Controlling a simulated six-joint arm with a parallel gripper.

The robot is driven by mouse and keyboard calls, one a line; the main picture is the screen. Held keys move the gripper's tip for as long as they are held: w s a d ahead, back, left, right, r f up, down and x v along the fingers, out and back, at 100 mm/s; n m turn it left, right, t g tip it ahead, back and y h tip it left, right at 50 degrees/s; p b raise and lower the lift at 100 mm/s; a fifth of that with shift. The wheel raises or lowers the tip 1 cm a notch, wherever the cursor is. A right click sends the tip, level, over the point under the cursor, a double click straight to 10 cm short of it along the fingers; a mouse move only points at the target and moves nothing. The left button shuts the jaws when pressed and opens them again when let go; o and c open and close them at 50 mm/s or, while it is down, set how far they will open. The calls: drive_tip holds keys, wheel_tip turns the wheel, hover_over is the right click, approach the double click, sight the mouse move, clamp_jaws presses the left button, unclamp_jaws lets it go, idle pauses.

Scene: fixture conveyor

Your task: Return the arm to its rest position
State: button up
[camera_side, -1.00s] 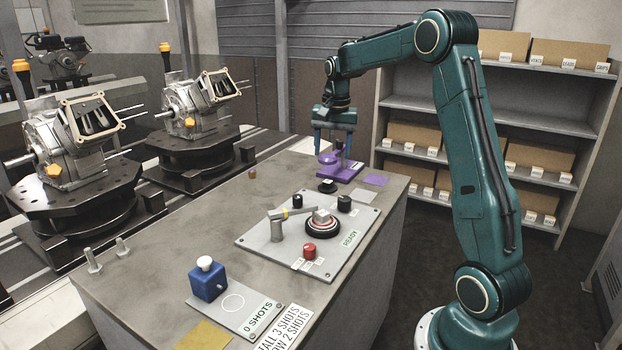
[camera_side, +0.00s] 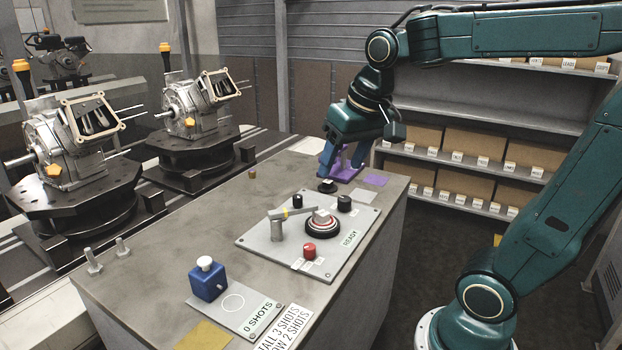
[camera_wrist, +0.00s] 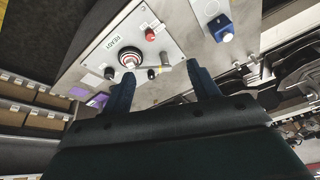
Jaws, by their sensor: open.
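My gripper (camera_side: 343,160) is open, with its two blue fingers apart, above the far right end of the workbench in the side view. Its fingers partly hide a purple fixture (camera_side: 348,170) that stands behind them on the bench. In the wrist view my gripper (camera_wrist: 158,80) shows two spread blue fingers with nothing between them but the bench and panel beyond. My arm is bent, with its upper link stretching across the top right of the side view.
A control panel (camera_side: 262,240) with knobs and a lever lies on the workbench (camera_side: 150,270). A blue block with a white knob (camera_side: 208,280) stands on a front plate. Engine housings (camera_side: 85,135) stand on turntables at left. Shelves with boxes (camera_side: 475,147) stand behind.

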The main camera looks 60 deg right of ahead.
drive_tip(key=s+a+f+n, duration=0.1)
drive_tip(key=s+a+n, duration=0.1)
drive_tip(key=s, duration=0.3)
drive_tip(key=s+a+f+n+t, duration=0.1)
drive_tip(key=s+a+f+n, duration=0.1)
drive_tip(key=s+a, duration=0.1)
drive_tip(key=shift+s+a+f+n+t+y, duration=0.3)
drive_tip(key=shift+s+a+n+y, duration=0.1)
drive_tip(key=shift+s, duration=0.45)
